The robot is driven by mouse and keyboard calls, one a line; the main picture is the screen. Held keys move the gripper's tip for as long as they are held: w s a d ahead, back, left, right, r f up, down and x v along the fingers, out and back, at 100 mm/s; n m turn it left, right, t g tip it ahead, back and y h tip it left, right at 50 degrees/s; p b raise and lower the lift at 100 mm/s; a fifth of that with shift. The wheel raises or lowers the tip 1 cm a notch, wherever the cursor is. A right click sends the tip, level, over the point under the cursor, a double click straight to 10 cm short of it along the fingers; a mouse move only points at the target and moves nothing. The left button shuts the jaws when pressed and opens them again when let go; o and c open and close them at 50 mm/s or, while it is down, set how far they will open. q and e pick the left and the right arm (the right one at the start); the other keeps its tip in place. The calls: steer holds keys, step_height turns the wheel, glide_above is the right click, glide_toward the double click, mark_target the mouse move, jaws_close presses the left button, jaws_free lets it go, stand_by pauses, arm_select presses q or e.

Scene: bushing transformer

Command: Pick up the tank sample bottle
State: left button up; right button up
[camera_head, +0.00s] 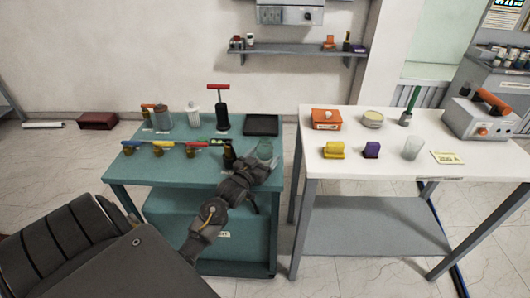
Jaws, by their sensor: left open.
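A dark bottle (229,152) stands near the front right of the teal table (150,172), right by my left gripper. I cannot read a label on either, so I cannot tell which is the tank sample bottle. My left gripper (246,170) is open over the front right edge of the teal table. My right gripper is not in view.
Behind are a red-handled pump (220,108), a white ribbed insulator (193,115), a jar (163,118) and a black tray (261,125). A white table (470,165) with small items stands right, across a narrow gap.

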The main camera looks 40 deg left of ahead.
arm_select(q)
steer(key=c, duration=1.1)
